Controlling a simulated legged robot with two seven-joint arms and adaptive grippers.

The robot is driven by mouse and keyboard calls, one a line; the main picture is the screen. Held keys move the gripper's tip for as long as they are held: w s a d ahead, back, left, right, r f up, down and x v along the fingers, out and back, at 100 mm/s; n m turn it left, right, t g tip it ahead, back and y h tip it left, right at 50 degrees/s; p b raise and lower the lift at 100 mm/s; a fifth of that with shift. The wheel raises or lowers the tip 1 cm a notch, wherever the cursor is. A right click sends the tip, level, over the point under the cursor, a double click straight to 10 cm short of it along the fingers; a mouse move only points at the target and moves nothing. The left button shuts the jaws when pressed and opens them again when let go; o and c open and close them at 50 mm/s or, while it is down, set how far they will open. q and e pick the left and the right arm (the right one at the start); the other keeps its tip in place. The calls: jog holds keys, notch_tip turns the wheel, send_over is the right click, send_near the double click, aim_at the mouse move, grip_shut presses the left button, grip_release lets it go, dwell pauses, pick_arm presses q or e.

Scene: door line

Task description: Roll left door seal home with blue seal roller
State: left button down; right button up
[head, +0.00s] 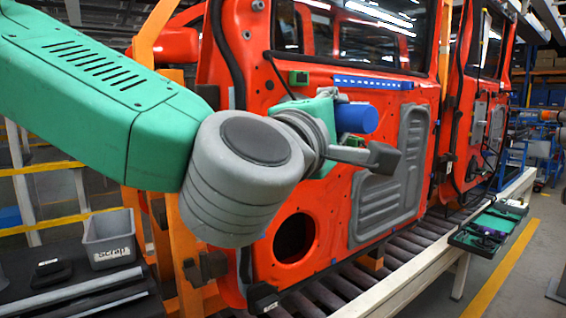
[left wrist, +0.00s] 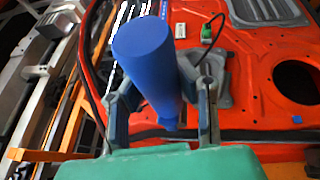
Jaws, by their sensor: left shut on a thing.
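The left orange-red door (head: 262,170) stands upright on the line. A black door seal (head: 226,60) runs down its left edge; its lower part is hidden behind my arm. A black strip also runs along the door edge in the left wrist view (left wrist: 262,134). The blue seal roller (head: 356,118) is in my left gripper (head: 342,138), in front of the door's upper middle. In the left wrist view the roller (left wrist: 145,60) sits between the two grey fingers of my left gripper (left wrist: 163,108), which are shut on it. Contact between roller and seal cannot be told.
A grey scrap bin (head: 108,240) stands on a dark bench at lower left. A second orange-red door (head: 480,110) is further along at right. An open green tool case (head: 488,228) lies beside the roller conveyor (head: 385,262). The floor at lower right is clear.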

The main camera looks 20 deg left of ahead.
pick_arm(q)
jog(key=w+a+f+n+g, duration=0.1)
jog(key=w+a+f+n, duration=0.15)
jog(key=f, duration=1.35)
jog(key=w+a+f+n, duration=0.15)
jog(key=a+f, duration=0.25)
jog(key=f, duration=1.2)
jog(key=shift+m+y, duration=0.3)
jog(key=w+a+p, duration=0.1)
jog(key=w+a, duration=0.3)
